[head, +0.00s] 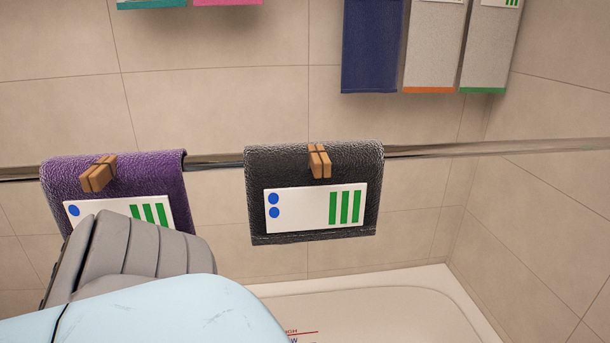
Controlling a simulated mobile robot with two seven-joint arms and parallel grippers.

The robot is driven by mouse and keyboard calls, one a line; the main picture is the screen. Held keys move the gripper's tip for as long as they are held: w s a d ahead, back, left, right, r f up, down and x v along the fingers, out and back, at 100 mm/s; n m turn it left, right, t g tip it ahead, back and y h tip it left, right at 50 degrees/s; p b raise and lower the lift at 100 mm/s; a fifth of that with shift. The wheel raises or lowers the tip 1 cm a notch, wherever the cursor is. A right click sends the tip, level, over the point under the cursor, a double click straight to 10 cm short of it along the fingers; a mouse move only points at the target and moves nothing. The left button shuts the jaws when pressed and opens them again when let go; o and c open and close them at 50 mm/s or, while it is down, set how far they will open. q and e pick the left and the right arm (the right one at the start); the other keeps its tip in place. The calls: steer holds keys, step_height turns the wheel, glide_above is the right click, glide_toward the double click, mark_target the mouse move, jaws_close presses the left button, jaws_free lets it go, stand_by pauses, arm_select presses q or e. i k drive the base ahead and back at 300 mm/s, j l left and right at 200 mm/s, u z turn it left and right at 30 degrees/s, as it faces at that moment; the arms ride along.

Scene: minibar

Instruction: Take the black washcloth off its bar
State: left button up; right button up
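The black washcloth (312,222) hangs folded over a horizontal metal bar (450,149) in the middle of the head view. A wooden clip (320,161) sits on its upper part. A white label (305,208) with blue dots and green bars is on its front. One of my arms, grey and pale blue, fills the lower left and stays apart from the black washcloth in the picture. No gripper fingers are in view.
A purple washcloth (138,181) with its own clip (98,174) hangs on the bar to the left, partly hidden by my arm. More cloths, including a navy one (371,45), hang higher up. A white basin (390,305) lies below. The bar right of the black washcloth is bare.

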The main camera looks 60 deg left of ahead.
mark_target(300, 192)
steer(key=u, duration=1.9)
